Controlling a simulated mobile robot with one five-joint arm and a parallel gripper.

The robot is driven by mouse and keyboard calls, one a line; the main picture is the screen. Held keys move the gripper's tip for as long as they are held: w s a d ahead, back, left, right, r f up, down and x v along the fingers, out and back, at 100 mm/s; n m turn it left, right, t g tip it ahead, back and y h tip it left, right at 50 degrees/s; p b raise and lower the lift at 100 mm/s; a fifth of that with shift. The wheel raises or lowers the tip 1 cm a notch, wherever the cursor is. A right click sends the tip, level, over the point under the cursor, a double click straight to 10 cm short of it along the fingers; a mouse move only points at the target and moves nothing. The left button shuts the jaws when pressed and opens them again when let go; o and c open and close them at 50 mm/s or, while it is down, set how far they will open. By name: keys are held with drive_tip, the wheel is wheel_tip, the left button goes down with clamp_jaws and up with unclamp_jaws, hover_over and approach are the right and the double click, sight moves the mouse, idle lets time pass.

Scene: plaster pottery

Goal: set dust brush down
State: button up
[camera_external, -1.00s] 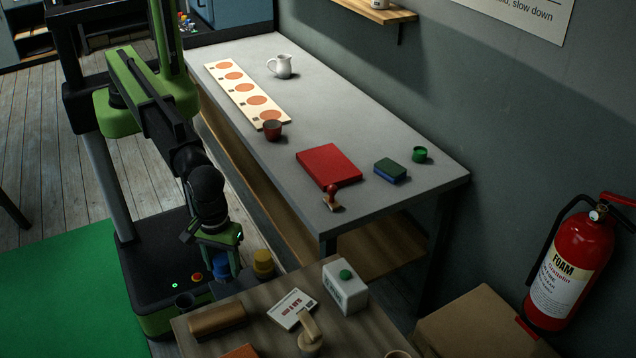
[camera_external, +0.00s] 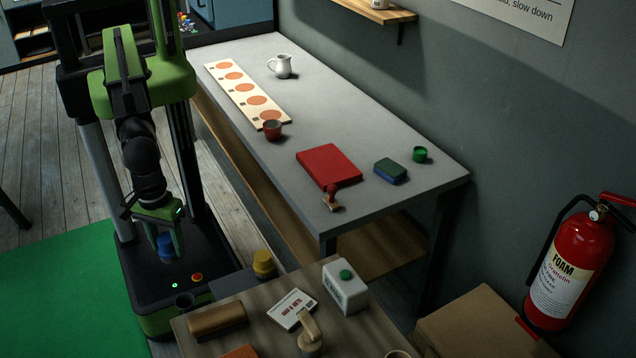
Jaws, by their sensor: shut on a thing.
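My gripper (camera_external: 163,228) hangs over my own base at the left, pointing down. It is shut on the dust brush, a small thing of which a blue part (camera_external: 165,246) shows between and below the jaws. The rest of it is hidden by the fingers, and its shape is hard to make out. It is held up in the air, left of the yellow pot and apart from both tables.
The grey table (camera_external: 345,105) bears a jug (camera_external: 283,66), a spotted board (camera_external: 222,74), a red cup (camera_external: 272,130), a red block (camera_external: 328,165), a stamp (camera_external: 331,197) and a blue-green block (camera_external: 390,171). The wooden table (camera_external: 262,337) in front is crowded. A yellow pot (camera_external: 263,263) stands beside it.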

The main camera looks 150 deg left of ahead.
drive_tip(key=shift+w, duration=0.3)
drive_tip(key=a+n, duration=0.7)
drive_tip(key=a, duration=2.8)
drive_tip(key=s+a+n, duration=0.3)
drive_tip(key=s+a, duration=1)
drive_tip(key=a, duration=0.4)
drive_tip(key=s+a+n, duration=0.4)
drive_tip(key=s+a, duration=0.9)
drive_tip(key=a, duration=0.4)
drive_tip(key=s+a+f+b, duration=0.2)
drive_tip(key=a, duration=0.1)
drive_tip(key=s+a+f+b, duration=0.2)
drive_tip(key=a+f+b, duration=0.1)
drive_tip(key=s+a+f+b, duration=0.2)
drive_tip(key=a, duration=0.1)
drive_tip(key=shift+a+f+b, duration=0.3)
drive_tip(key=shift+f, duration=0.05)
drive_tip(key=shift+m, duration=0.3)
wheel_tip(320, 180, down, 4)
drive_tip(key=b, duration=0.4)
drive_tip(key=shift+f, duration=0.15)
drive_tip(key=shift+r, duration=0.25)
drive_tip(key=shift+f, duration=0.25)
drive_tip(key=o, duration=1.4)
drive_tip(key=shift+r, duration=0.1)
drive_tip(key=shift+c, duration=0.2)
